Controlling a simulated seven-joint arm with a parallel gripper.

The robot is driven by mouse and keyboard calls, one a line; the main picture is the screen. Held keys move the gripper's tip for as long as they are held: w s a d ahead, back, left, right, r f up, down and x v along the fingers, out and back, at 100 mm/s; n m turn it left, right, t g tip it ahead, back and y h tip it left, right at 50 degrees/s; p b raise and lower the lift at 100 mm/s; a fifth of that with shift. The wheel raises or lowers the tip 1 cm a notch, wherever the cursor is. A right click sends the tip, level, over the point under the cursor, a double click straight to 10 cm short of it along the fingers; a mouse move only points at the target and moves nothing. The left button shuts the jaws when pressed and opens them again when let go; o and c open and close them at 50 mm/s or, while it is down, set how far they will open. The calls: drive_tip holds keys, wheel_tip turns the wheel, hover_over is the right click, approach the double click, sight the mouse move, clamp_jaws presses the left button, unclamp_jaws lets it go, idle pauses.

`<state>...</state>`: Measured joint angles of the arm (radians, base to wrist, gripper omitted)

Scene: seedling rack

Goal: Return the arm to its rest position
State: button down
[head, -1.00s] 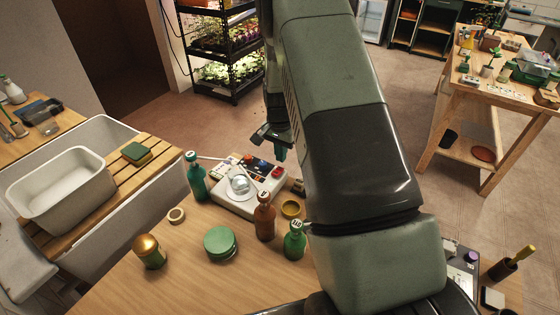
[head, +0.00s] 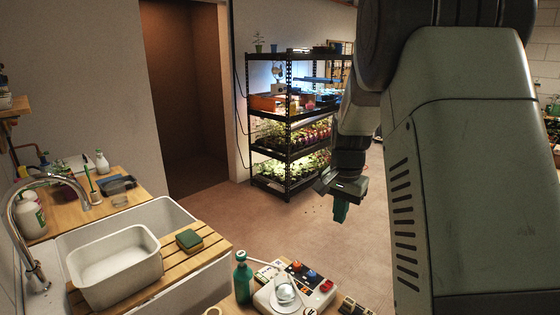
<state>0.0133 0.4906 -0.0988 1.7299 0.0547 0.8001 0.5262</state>
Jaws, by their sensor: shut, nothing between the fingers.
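My gripper (head: 341,209) shows right of centre in the head view, at the end of my large green-grey arm. Its fingers are shut with nothing between them, and they point down. It hangs in the air over the open floor, above and beyond the white device on the wooden table in the picture. The arm's upper links fill the right side and hide much of the room behind.
A seedling rack (head: 287,152) with lit shelves stands behind the gripper. A green bottle (head: 242,280) and a white device (head: 270,297) with buttons stand on the table below. At left are a sink (head: 205,222), a white basin (head: 118,262) and a sponge (head: 189,239).

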drive_tip(key=s+a+r+n+t, duration=0.1)
drive_tip(key=s+a+r+n, duration=0.1)
drive_tip(key=s+r, duration=0.55)
drive_tip(key=s+a+r+n+t, duration=0.1)
drive_tip(key=s+a+r+n, duration=0.1)
drive_tip(key=s+r, duration=0.55)
drive_tip(key=s+a+n+t, duration=0.1)
drive_tip(key=s+n, duration=0.3)
drive_tip(key=s, duration=1.1)
drive_tip(key=shift+s+r+t, duration=0.3)
drive_tip(key=shift+s+t, duration=0.1)
drive_tip(key=shift+t, duration=0.2)
